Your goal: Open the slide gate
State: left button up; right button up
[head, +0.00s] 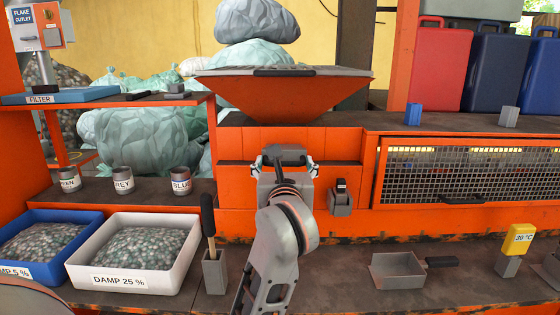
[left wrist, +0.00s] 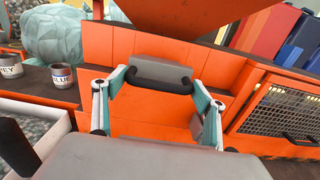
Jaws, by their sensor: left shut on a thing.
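An orange hopper (head: 290,92) stands over an orange housing (head: 238,190), which has a dark horizontal slot across its front. The slide gate's grey block with a dark bar handle (left wrist: 160,82) sits at the front of this housing, under the hopper. It also shows in the head view (head: 284,150). My left gripper (head: 287,165) is at the handle, with one finger at each end of the bar. In the left wrist view my left gripper (left wrist: 157,90) is shut on the handle. How far the gate is drawn out cannot be told. My right gripper is in neither view.
A grey switch box (head: 341,200) is on the housing, right of my gripper. A mesh guard (head: 470,172) is further right.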

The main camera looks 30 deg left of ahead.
aim_at(285, 163)
pick_arm(q)
jog(key=shift+s+d, duration=0.25)
jog(key=shift+s, duration=0.05)
jog(key=o, duration=1.3)
jog(key=shift+w, duration=0.1)
jog(key=shift+r, duration=0.1)
notch_tip(285, 163, up, 10)
jog(key=shift+f, duration=0.1)
